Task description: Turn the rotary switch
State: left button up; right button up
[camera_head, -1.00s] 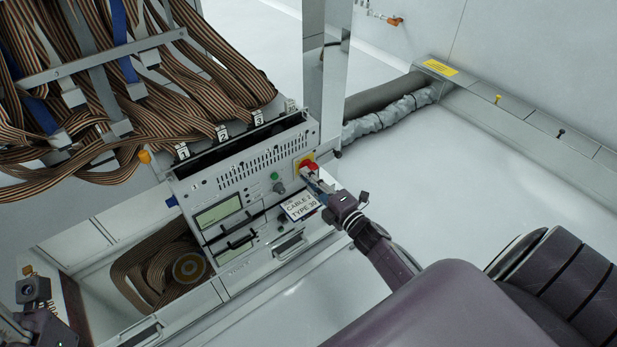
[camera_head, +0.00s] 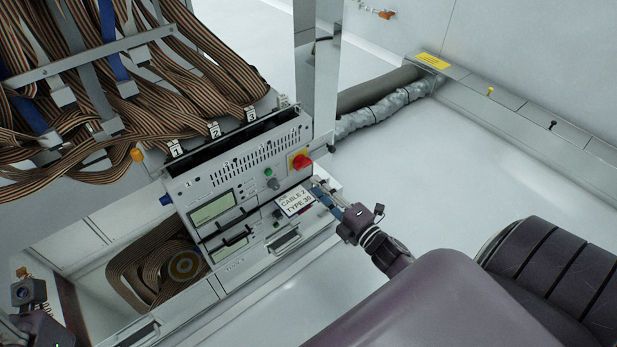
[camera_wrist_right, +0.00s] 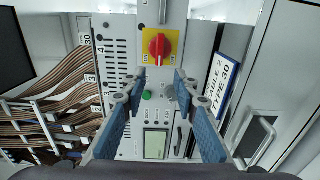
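The rotary switch (camera_head: 301,161) is a red knob on a yellow square plate at the upper right of the instrument panel (camera_head: 240,175). In the right wrist view the red knob (camera_wrist_right: 158,45) stands beyond the fingertips, its grip bar running up and down in the picture. My right gripper (camera_head: 317,184) is below and right of the switch, apart from it. In the right wrist view my right gripper (camera_wrist_right: 160,82) has its blue fingers spread with nothing between them. Part of my left wrist shows at the lower left of the head view; its fingers cannot be made out.
A "CABLE 2 TYPE 30" sign (camera_head: 295,201) stands close beside the right gripper. A green button (camera_wrist_right: 147,94) and a grey knob (camera_head: 272,184) sit near the switch. Striped ribbon cables (camera_head: 200,75) hang at upper left. Floor at right is clear.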

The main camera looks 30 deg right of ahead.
jog(key=shift+s+d, duration=0.15)
jog(key=shift+s, duration=2)
